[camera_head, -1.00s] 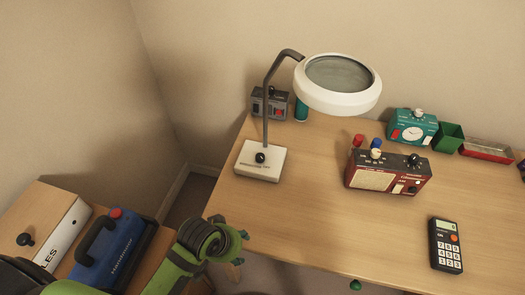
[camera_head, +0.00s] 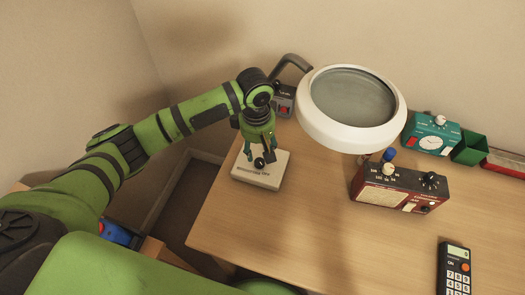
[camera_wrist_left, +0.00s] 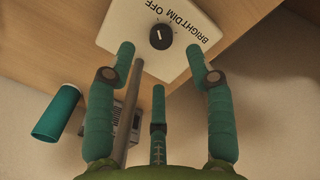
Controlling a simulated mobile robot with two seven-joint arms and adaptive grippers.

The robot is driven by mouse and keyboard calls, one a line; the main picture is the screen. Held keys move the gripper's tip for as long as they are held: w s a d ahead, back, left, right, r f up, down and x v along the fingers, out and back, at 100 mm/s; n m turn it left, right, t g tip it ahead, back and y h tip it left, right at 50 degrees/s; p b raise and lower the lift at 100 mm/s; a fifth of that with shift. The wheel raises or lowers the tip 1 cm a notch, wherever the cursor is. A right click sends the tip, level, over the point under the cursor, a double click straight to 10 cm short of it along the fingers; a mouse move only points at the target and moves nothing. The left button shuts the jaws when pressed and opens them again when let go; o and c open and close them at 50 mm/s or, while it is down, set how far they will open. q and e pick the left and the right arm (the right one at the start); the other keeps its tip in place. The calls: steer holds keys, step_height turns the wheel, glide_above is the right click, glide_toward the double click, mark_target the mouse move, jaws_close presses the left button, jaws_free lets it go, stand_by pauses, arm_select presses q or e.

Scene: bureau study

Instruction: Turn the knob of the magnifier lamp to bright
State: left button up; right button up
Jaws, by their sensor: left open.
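The magnifier lamp (camera_head: 351,135) stands at the desk's back left, with a white ring head and a dark arm. Its white base (camera_head: 257,180) carries a black knob (camera_head: 259,163). My left gripper (camera_head: 259,152) points down over the base, its fingers around or just above the knob. In the left wrist view the open fingers (camera_wrist_left: 160,62) spread either side of the knob (camera_wrist_left: 161,37), with no visible contact. The knob's white mark runs up and down in that picture; BRIGHT, DIM and OFF are printed on the base (camera_wrist_left: 118,20). I cannot tell which label the mark meets. My right gripper is not in view.
The lamp head overhangs the desk (camera_head: 300,220) close to my left wrist. A grey box (camera_head: 285,105) stands behind the lamp base. A red radio (camera_head: 395,190), teal timer (camera_head: 430,136), green bin (camera_head: 470,148) and calculator (camera_head: 455,268) lie to the right. The desk's front middle is clear.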

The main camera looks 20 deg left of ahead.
mark_target(260, 162)
arm_select(q)
steer(key=shift+a+f, duration=0.1)
steer(key=shift+f, duration=0.25)
step_height(260, 162, down, 6)
steer(key=shift+r+p, duration=0.25)
steer(key=shift+p, duration=0.05)
steer(key=shift+w+f, duration=0.1)
steer(key=shift+f, duration=0.1)
jaws_close()
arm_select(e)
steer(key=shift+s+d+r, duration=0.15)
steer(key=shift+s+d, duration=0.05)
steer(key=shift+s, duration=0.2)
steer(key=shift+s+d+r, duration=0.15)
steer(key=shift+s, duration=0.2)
